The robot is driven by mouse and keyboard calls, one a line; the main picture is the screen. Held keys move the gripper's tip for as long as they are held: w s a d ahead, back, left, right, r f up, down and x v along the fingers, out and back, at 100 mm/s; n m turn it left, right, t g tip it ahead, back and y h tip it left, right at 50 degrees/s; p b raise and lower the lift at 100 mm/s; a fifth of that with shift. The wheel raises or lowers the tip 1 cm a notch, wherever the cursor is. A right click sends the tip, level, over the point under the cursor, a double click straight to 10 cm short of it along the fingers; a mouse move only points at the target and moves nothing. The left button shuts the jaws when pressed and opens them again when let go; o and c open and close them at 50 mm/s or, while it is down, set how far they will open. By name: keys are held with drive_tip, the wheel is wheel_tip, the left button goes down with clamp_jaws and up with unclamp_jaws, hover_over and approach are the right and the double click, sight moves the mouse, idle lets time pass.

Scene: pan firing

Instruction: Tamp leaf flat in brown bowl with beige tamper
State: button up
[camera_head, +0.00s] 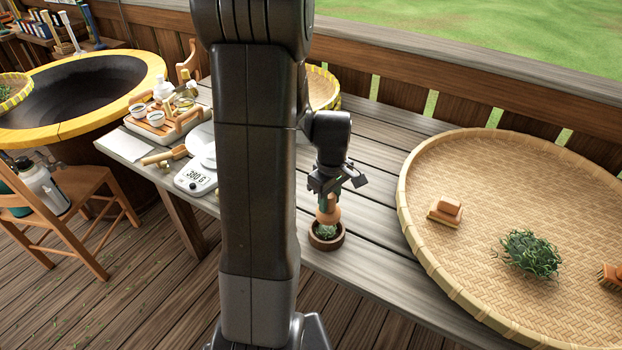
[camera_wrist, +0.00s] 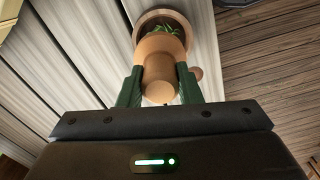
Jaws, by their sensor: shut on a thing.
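The brown bowl (camera_head: 326,239) stands on the grey wooden table, right of my arm in the head view. Green leaf (camera_head: 326,231) shows inside it. My gripper (camera_head: 326,197) is above the bowl, pointing down, shut on the beige tamper (camera_head: 328,215). The tamper's lower end is at the bowl's mouth, over the leaf. In the wrist view the tamper (camera_wrist: 160,72) sits between the two green fingers (camera_wrist: 159,88), with the bowl (camera_wrist: 139,25) and some leaf (camera_wrist: 162,29) beyond it. Whether the tamper presses on the leaf I cannot tell.
A large woven tray (camera_head: 412,170) on the right holds a leaf pile (camera_head: 530,254), a wooden block (camera_head: 446,211) and a brush (camera_head: 610,276). Left are a scale (camera_head: 196,178), a tea tray (camera_head: 178,131) and a yellow-rimmed pan (camera_head: 75,137). Bare table (camera_head: 375,262) lies right of the bowl.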

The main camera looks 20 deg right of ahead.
sight(328, 216)
drive_tip(key=shift+s+a, duration=0.2)
drive_tip(key=shift+s, duration=0.05)
drive_tip(key=shift+f, duration=0.25)
drive_tip(key=shift+f+b, duration=2.25)
drive_tip(key=shift+f, duration=0.6)
drive_tip(key=shift+f+b, duration=0.5)
drive_tip(key=shift+f, duration=0.05)
drive_tip(key=shift+r+p, duration=2.7)
drive_tip(key=shift+r, duration=0.9)
drive_tip(key=shift+f, duration=0.1)
